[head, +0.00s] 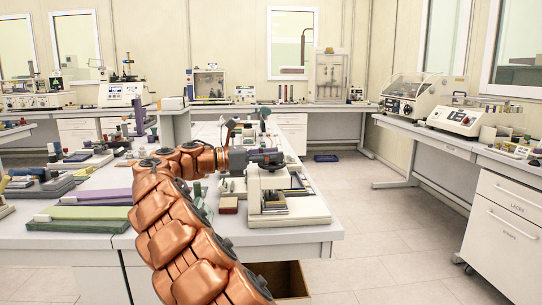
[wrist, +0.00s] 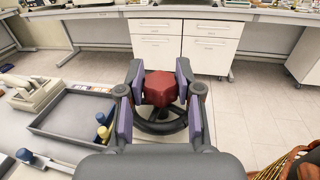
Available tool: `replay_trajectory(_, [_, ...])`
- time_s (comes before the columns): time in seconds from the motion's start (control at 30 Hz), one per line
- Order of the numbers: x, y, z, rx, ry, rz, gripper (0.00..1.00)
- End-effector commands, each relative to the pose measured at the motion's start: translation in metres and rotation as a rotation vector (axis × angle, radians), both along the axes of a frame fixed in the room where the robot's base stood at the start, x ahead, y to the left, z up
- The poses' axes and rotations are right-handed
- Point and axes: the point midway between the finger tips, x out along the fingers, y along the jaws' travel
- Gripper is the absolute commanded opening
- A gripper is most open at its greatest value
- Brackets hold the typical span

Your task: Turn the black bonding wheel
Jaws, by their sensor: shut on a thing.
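The black wheel (wrist: 158,126) shows in the wrist view as a dark ring with spokes, just below and between my fingers. A dark red faceted block (wrist: 160,88) sits over its middle; I cannot tell whether the two are joined. My gripper (wrist: 160,92) has its purple-lined fingers on both sides of the red block and is shut on it. In the head view my gripper (head: 266,158) is at the top of a white press-like device (head: 270,192) on the table's front right corner.
A grey tray (wrist: 72,116) lies left of my gripper in the wrist view. Green (head: 82,214) and purple (head: 105,196) blocks lie on the table left of my arm. Clear floor (head: 345,215) lies right of the table. White machines (head: 456,119) stand on the right bench.

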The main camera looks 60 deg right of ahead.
Motion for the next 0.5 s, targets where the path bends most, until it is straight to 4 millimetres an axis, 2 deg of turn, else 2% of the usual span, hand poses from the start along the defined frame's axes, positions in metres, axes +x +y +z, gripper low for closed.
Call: replay_trajectory(0.5, [0.0018, 0.0007, 0.006, -0.008, 0.009, 0.084, 0.0])
